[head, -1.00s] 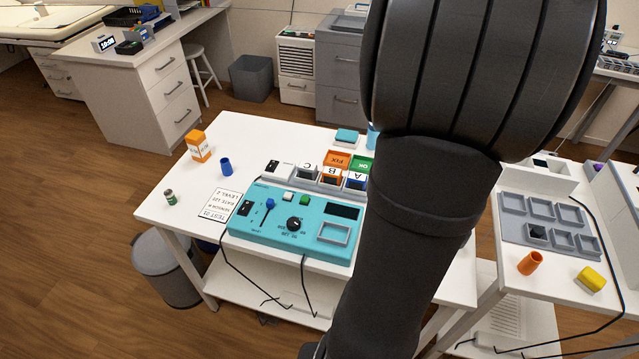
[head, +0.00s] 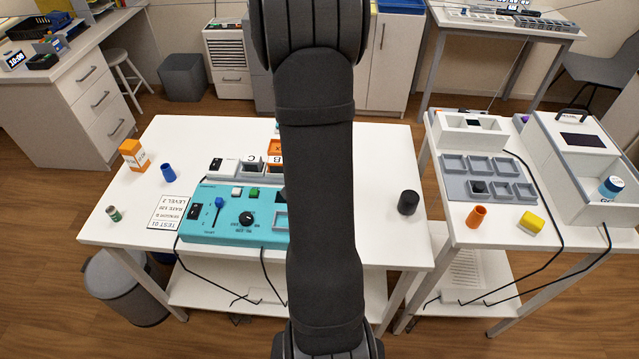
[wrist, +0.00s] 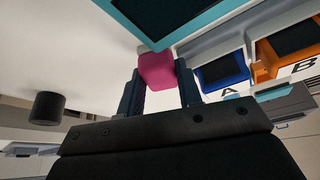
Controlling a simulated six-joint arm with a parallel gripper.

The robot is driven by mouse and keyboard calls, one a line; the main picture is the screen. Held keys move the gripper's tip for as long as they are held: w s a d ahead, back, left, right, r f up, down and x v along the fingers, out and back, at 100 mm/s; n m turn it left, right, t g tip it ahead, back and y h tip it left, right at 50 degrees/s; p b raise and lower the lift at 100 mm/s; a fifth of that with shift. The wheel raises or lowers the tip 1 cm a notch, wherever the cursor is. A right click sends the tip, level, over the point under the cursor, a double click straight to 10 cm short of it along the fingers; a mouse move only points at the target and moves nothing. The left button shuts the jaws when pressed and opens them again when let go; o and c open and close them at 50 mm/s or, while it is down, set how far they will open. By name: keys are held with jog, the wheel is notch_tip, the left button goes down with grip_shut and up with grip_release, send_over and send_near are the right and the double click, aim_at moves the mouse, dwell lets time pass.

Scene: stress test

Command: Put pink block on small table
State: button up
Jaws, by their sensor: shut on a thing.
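The pink block (wrist: 157,72) is between the two fingers of my gripper (wrist: 160,78) in the wrist view. The gripper is shut on it, close to the edge of a teal device with a dark panel. In the head view my arm hides both the gripper and the block. A smaller white table (head: 452,232) stands to the right of the larger white table (head: 385,145), with a gap between them. The smaller table has a bare patch at its front left.
The teal console (head: 215,238) and lettered bins (wrist: 223,76) are near my arm. A black cylinder (head: 408,203) stands on the larger table's right. The smaller table holds a grey tray (head: 487,178), an orange cup (head: 477,216), a yellow block (head: 531,224) and a white machine (head: 565,160).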

jog(key=shift+f, duration=0.65)
jog(key=shift+f, duration=0.15)
jog(key=o, duration=1)
jog(key=shift+r, duration=0.5)
jog(key=v, duration=1)
jog(key=shift+s+r, duration=0.2)
jog(key=shift+s, duration=0.05)
jog(key=shift+o, duration=0.6)
jog(key=shift+s+a+r, duration=0.1)
jog(key=shift+s+r, duration=0.1)
jog(key=shift+r, duration=0.15)
